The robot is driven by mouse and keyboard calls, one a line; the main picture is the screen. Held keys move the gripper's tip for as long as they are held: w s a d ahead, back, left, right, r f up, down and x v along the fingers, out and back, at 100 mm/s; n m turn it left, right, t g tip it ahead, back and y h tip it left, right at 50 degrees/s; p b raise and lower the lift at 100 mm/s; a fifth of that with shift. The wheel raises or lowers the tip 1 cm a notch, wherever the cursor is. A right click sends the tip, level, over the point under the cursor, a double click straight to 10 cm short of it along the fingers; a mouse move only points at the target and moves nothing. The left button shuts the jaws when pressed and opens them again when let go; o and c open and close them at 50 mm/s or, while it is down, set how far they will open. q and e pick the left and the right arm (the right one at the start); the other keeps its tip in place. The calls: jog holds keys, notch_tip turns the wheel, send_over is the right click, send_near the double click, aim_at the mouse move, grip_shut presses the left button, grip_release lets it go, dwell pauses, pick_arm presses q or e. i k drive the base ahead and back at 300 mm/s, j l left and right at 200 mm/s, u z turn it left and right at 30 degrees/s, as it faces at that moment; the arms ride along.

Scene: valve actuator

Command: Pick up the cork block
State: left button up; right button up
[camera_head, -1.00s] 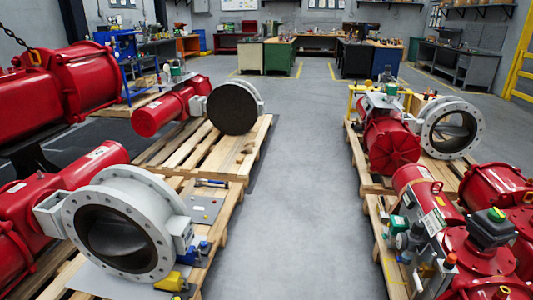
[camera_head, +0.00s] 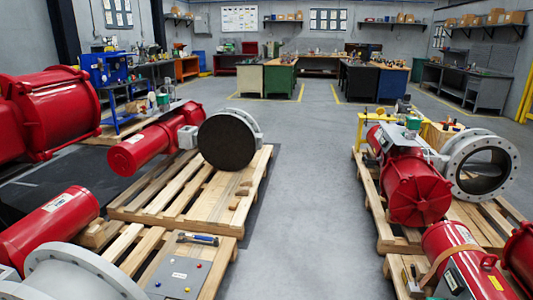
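No cork block can be made out with certainty. Small brown blocks (camera_head: 243,188) lie at the right edge of the left-hand pallet (camera_head: 190,212), near the dark valve disc; they are too small to tell whether one is cork. Neither of my grippers shows in the head view.
Red actuators with grey valves rest on pallets at left and right. A hammer (camera_head: 197,239) and a grey plate (camera_head: 178,276) lie on the near left pallet. The concrete aisle (camera_head: 310,220) between the pallets is clear. Workbenches (camera_head: 292,77) stand at the back.

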aim_at(233, 205)
jog(key=i, duration=4.35)
